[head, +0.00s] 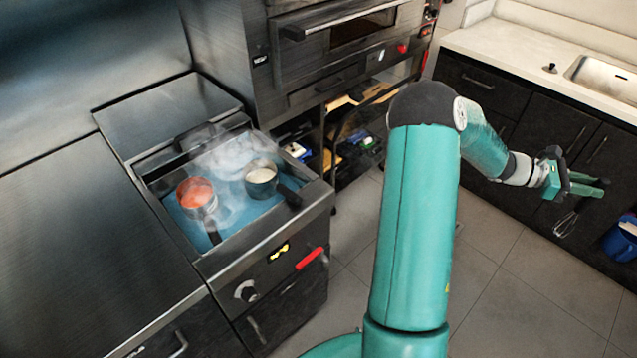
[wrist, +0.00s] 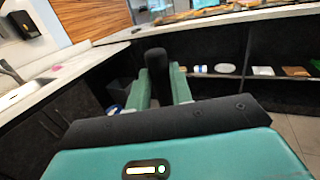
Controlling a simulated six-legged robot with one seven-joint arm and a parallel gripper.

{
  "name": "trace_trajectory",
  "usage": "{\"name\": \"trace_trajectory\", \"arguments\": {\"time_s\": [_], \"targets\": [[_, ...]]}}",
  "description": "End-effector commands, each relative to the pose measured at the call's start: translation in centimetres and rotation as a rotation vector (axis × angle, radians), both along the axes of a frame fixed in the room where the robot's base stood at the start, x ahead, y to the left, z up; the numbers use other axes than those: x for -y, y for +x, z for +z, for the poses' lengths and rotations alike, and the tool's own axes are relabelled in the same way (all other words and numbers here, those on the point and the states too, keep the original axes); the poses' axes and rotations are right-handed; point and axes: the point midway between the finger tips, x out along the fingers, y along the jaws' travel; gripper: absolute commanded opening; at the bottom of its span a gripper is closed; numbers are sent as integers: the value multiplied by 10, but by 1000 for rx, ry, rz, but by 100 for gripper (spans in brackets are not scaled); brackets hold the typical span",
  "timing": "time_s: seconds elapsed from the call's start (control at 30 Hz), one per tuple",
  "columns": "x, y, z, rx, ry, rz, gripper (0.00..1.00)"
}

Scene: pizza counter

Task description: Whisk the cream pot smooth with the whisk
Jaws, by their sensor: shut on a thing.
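The whisk (head: 566,222) hangs from my gripper (head: 588,187) at the right of the head view, its wire head pointing down over the floor. In the wrist view its dark handle (wrist: 157,68) stands between the two green fingers of my gripper (wrist: 160,88), which is shut on it. The cream pot (head: 261,183) is a small dark pan with pale contents on the blue hob surface at the left, its dark handle pointing to the lower right. My gripper is far to the right of the pot, across the open floor. The pot does not show in the wrist view.
A pan of red sauce (head: 197,196) stands left of the cream pot, with steam around both. An oven (head: 340,35) stands behind. A white counter with a sink (head: 605,78) and a blue bin (head: 621,240) are at the right. Open tiled floor lies between.

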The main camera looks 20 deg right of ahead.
Motion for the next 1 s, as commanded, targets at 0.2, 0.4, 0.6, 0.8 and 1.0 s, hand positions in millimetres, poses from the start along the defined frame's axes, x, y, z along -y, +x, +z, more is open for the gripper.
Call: {"name": "trace_trajectory", "arguments": {"time_s": [0.2, 0.4, 0.6, 0.8, 1.0], "targets": [[0, 1, 17, 1, -1, 0, 0], [0, 1, 31, 1, -1, 0, 0], [0, 1, 46, 1, -1, 0, 0], [-1, 1, 59, 1, -1, 1, 0], [-1, 1, 63, 0, 0, 0, 0]]}}
